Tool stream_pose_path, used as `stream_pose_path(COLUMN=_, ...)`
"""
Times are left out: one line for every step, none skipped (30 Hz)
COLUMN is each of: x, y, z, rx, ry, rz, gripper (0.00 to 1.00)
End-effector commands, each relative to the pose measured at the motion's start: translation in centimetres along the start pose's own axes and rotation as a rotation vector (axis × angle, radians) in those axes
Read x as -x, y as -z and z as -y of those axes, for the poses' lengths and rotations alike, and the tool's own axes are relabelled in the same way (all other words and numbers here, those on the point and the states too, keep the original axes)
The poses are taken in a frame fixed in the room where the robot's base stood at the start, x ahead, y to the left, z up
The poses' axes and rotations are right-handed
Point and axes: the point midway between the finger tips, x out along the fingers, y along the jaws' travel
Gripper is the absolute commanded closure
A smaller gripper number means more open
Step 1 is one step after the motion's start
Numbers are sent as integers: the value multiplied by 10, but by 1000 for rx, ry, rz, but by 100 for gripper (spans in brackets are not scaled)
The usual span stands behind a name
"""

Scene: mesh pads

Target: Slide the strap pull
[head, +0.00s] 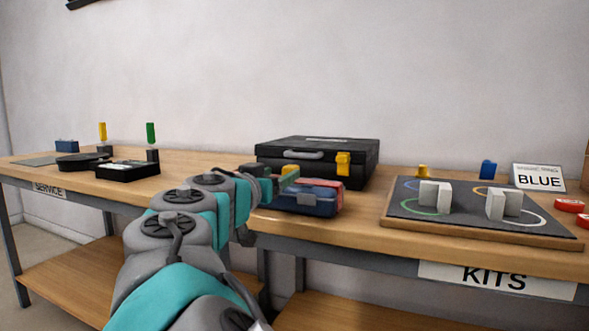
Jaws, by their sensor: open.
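A blue box (318,207) with a reddish part (328,184) on top sits at the front of the bench, right of my gripper. My gripper (287,182) is open at the left end of this box, at about the height of its top. A small yellow piece (290,170) shows right by the fingertips. It may be the strap pull, but I cannot tell. I cannot tell whether the fingers touch it. My gripper and wrist hide the left part of the box.
A black case (318,148) with a grey handle and a yellow latch (343,163) stands close behind. To the right, a dark board (465,207) holds white blocks. At left are a black tray (127,172) and a round black dish (82,161). Bench wood between is clear.

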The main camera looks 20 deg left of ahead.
Motion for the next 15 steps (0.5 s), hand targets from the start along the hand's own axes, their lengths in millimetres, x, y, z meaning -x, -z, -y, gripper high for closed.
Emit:
stream_pose_path(x=-8, y=0, z=0, rx=-1, ry=-1, rz=3, gripper=32)
stream_pose_path(x=-13, y=0, z=0, rx=-1, ry=-1, rz=3, gripper=32)
stream_pose_path(x=-20, y=0, z=0, rx=-1, ry=-1, rz=3, gripper=32)
stream_pose_path(x=-25, y=-1, z=0, rx=-1, ry=-1, rz=5, gripper=32)
stream_pose_path(x=-30, y=-1, z=0, rx=-1, ry=-1, rz=5, gripper=32)
stream_pose_path(x=-36, y=-2, z=0, rx=0, ry=-1, rz=6, gripper=32)
stream_pose_path(x=-40, y=-2, z=0, rx=1, ry=-1, rz=6, gripper=32)
stream_pose_path(x=-44, y=-2, z=0, rx=1, ry=-1, rz=4, gripper=32)
stream_pose_path(x=-48, y=-1, z=0, rx=1, ry=-1, rz=5, gripper=32)
stream_pose_path(x=-51, y=-1, z=-1, rx=1, ry=-1, rz=5, gripper=32)
stream_pose_path(x=-54, y=-1, z=-1, rx=1, ry=-1, rz=4, gripper=32)
stream_pose_path(x=-58, y=-1, z=-1, rx=1, ry=-2, rz=4, gripper=32)
stream_pose_path(x=-60, y=-1, z=-1, rx=0, ry=-2, rz=4, gripper=32)
stream_pose_path(x=-61, y=-1, z=-1, rx=0, ry=-2, rz=4, gripper=32)
stream_pose_path(x=-63, y=-1, z=-1, rx=0, ry=-2, rz=4, gripper=32)
